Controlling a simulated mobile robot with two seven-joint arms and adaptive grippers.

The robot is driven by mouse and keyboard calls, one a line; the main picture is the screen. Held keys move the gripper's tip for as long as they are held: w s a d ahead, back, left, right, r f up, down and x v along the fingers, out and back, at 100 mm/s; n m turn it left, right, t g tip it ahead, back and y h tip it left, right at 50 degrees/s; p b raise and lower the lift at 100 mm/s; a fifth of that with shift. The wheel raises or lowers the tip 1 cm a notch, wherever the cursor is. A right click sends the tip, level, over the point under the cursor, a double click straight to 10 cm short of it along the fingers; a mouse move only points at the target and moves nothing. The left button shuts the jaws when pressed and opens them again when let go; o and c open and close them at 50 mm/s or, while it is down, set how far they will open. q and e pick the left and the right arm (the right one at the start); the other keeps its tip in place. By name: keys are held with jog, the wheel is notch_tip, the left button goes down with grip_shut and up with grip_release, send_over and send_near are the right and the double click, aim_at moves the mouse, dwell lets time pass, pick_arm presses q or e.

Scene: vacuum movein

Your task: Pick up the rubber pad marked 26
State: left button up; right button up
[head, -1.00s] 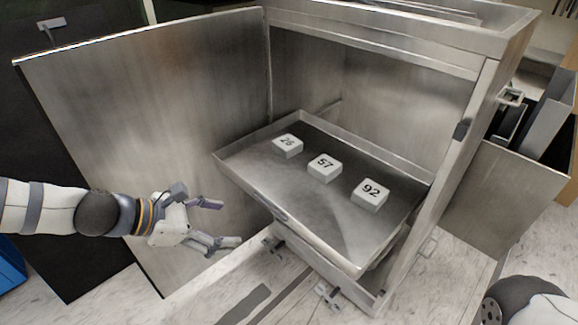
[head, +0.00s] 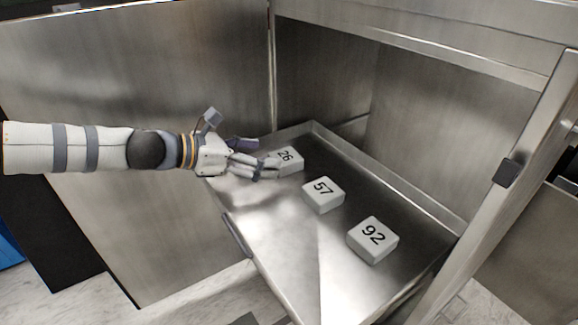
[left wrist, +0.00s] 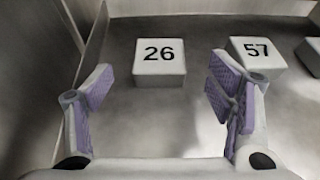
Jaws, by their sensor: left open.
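The rubber pad marked 26 (head: 290,158) is a small white block on the metal tray (head: 285,252), near its back left corner. In the head view my left gripper partly covers it. In the left wrist view the pad marked 26 (left wrist: 159,62) lies ahead, between the lines of the two fingers and beyond their tips. My left gripper (head: 262,158) is open and empty, with purple finger pads (left wrist: 160,88). It is over the tray's left side, close to the pad. I cannot tell whether it touches the tray. My right gripper is not in view.
The pad marked 57 (head: 323,194) lies right of pad 26, and the pad marked 92 (head: 373,238) lies further right. The tray has raised rims. The open metal door (head: 150,90) stands behind my left arm. The cabinet post (head: 505,190) is at the right.

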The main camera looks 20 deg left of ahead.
aim_at(282, 157)
pick_arm(q)
jog(key=b+x, duration=0.1)
jog(key=x, duration=0.1)
jog(key=b+x, duration=0.1)
jog(key=x, duration=0.2)
jog(key=shift+s+a+f, duration=0.1)
jog(key=shift+a+f, duration=0.1)
jog(key=shift+f, duration=0.15)
jog(key=shift+w+d, duration=0.25)
jog(key=shift+r, duration=0.15)
jog(key=c, duration=1.3)
jog(key=shift+r, duration=0.1)
